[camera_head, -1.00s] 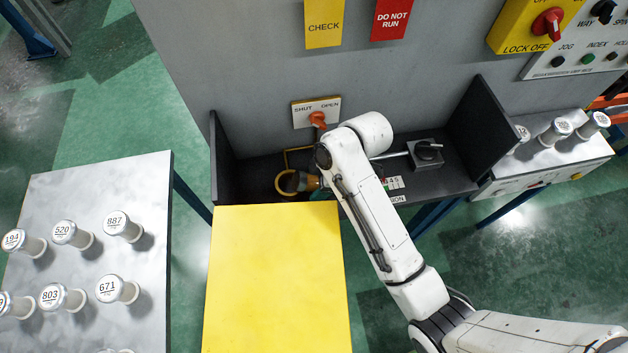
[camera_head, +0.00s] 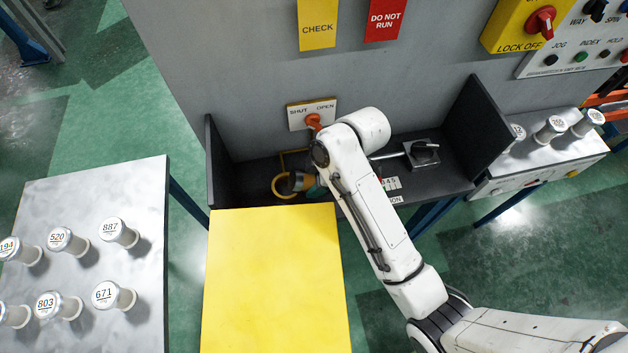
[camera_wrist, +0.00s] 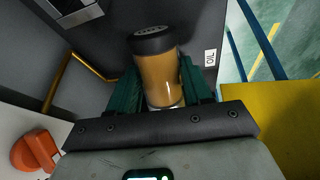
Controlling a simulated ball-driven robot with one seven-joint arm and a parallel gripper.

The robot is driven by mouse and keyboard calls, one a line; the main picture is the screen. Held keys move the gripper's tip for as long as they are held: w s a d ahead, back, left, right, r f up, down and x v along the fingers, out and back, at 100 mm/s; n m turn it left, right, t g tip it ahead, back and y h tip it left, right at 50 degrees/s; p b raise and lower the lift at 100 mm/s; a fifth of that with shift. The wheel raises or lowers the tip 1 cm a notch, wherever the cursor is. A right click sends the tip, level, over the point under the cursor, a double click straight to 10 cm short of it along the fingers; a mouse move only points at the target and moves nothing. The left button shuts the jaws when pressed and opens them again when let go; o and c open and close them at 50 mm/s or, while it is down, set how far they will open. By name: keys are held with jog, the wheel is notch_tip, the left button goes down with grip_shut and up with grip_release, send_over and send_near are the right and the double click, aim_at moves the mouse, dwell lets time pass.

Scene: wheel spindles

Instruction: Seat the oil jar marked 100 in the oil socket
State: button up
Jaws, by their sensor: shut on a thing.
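My gripper (camera_wrist: 160,92) has green fingers and is shut on an amber jar with a black cap (camera_wrist: 161,72). The fingers are on either side of the jar's body. Any number on the jar cannot be read. In the head view, the jar's dark end (camera_head: 297,181) shows at the right side of a yellow ring (camera_head: 280,188) in the black bay. The ring looks like the oil socket. I cannot tell whether the jar is inside it or above it. My arm hides most of the gripper there. An OIL label (camera_wrist: 210,57) is beside the jar in the wrist view.
An orange SHUT/OPEN handle (camera_head: 313,122) is on the wall above the bay. A yellow panel (camera_head: 275,280) lies in front. The bay's dark left wall (camera_head: 222,165) stands close by. Several numbered white jars stand on the left table (camera_head: 150,200).

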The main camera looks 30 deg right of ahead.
jog(key=s+d+r+p, duration=0.6)
jog(key=s+d+r, duration=0.2)
jog(key=s+r, duration=0.3)
jog(key=shift+s+r, duration=0.25)
jog(key=shift+r, duration=0.1)
